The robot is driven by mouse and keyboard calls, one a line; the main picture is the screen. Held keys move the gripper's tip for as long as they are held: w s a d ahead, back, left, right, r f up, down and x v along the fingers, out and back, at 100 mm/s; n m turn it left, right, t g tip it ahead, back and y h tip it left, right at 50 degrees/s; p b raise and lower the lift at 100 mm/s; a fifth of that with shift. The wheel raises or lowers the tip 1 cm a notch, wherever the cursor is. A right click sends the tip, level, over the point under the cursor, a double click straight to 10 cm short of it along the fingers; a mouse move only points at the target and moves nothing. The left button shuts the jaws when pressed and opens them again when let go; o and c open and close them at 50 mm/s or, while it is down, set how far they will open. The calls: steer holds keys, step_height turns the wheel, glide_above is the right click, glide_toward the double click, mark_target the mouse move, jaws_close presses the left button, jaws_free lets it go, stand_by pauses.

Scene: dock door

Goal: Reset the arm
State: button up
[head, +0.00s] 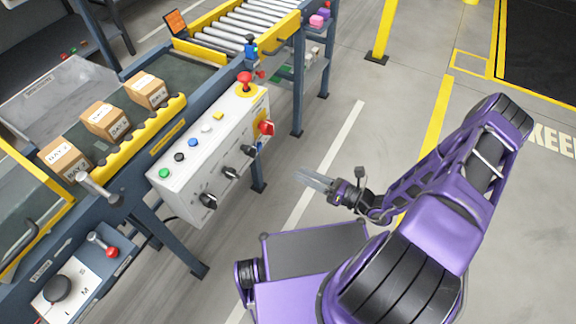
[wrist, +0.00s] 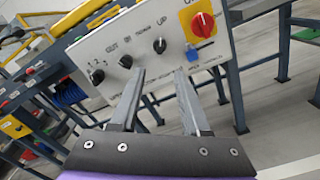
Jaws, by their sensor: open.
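My purple arm reaches from the right side of the head view. My gripper (head: 314,180) is open and empty, in the air to the right of the white control box. In the wrist view its two grey fingers (wrist: 163,80) stand apart with nothing between them. The control box (head: 225,145) faces my gripper, with a clear gap in the head view. Its front has black knobs (head: 208,200) and a red switch on a yellow plate (head: 266,127). The red switch also shows in the wrist view (wrist: 202,24).
Cardboard boxes (head: 104,121) sit on the conveyor behind a yellow rail. A lower panel (head: 75,285) with a black knob and a red-tipped lever (head: 101,242) is at bottom left. A roller conveyor (head: 240,25) is at the back. Open floor (head: 340,110) lies right of the frame.

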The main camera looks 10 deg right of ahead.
steer(key=shift+v, duration=0.95)
